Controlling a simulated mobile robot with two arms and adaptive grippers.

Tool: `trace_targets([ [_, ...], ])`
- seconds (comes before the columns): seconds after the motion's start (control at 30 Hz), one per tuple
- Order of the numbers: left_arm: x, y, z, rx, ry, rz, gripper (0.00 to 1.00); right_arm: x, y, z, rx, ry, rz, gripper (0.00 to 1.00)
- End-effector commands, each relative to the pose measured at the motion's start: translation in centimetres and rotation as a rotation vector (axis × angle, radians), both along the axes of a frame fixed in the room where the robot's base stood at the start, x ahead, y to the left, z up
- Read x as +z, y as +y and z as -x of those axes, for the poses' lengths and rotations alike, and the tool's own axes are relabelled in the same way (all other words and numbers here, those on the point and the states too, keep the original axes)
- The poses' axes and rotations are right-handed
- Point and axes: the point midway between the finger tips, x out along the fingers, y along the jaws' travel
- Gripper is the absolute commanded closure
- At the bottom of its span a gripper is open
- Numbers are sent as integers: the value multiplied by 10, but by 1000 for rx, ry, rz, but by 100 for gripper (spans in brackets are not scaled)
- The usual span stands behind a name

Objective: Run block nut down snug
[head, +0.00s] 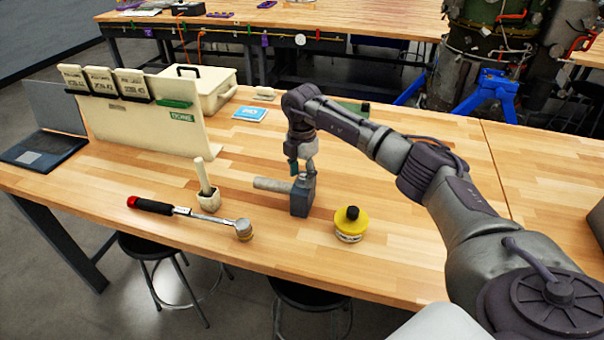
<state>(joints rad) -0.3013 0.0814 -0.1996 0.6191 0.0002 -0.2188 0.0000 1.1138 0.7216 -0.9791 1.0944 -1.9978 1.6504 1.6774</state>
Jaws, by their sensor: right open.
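A dark grey block (301,198) stands upright on the wooden workbench, with a pale cylinder (271,185) sticking out from its left side. My right gripper (301,168) points down at the top of the block, its fingers open and parted. I cannot make out a nut; the fingers and the small scale hide any detail at the block's top. Whether the fingers touch the block I cannot tell. A ratchet wrench (185,211) with a black and red handle lies to the left, its head toward the block. My left gripper is not in view.
A yellow tin with a black cap (350,225) stands right of the block. A beige cup holding a brush-like stick (207,198) stands left. A board with labelled holders (150,130), a cream case (207,88) and a laptop (45,150) are behind. The right front bench is clear beneath my arm.

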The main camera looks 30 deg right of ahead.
Motion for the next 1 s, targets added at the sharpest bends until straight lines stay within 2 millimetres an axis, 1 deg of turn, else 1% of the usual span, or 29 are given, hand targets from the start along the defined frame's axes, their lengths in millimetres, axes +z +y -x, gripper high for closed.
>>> trace_targets([
  [0.07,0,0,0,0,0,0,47,6,0,-1,0,-3,0,47],
  [0.17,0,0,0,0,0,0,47,21,0,-1,1,-5,0,47],
  [0.4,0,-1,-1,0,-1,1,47,73,0,-1,-1,-5,0,47],
  [0.5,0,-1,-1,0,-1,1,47,92,-1,-1,-2,-5,0,47],
  [0.6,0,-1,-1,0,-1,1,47,106,-1,-1,-2,-3,1,47],
  [0.7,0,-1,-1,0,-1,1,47,115,0,-1,-1,-2,0,47],
  [0.8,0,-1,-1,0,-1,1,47,119,-1,-1,-1,-1,0,47],
  [1.0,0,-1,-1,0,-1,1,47,119,-1,-1,-1,-1,0,47],
])
